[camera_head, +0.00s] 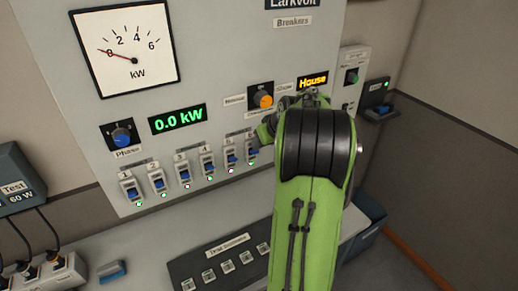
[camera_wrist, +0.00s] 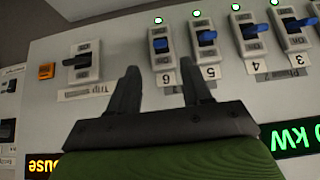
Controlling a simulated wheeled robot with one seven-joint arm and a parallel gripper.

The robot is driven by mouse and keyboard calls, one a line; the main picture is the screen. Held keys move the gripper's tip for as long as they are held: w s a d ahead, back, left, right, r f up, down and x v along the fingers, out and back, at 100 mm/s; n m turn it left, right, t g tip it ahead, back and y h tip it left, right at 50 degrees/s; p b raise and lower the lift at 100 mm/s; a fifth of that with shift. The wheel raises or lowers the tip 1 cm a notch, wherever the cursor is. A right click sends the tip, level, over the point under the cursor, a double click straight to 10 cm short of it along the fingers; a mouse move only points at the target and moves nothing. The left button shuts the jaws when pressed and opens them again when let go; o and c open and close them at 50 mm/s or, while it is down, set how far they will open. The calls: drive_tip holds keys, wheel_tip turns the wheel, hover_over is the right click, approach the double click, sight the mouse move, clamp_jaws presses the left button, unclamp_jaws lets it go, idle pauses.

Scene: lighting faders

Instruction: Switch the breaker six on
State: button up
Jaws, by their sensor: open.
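Breaker six (camera_wrist: 160,44) is a white switch with a blue lever, at the left end of the breaker row in the inverted wrist view. My gripper (camera_wrist: 160,82) is open and empty. Its two dark fingers point at the panel, with breaker six just beyond the gap between them and apart from it. In the head view my green arm hides the gripper's tips and partly covers breaker six (camera_head: 252,146).
Breaker five (camera_wrist: 207,38) stands close beside breaker six, near one finger. A trip switch (camera_wrist: 78,62) with a dark lever is on the other side. The power display (camera_head: 178,119) reads 0.0 kW. A lower strip of small switches (camera_head: 228,266) lies below the breakers.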

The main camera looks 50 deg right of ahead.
drive_tip(key=v, duration=0.8)
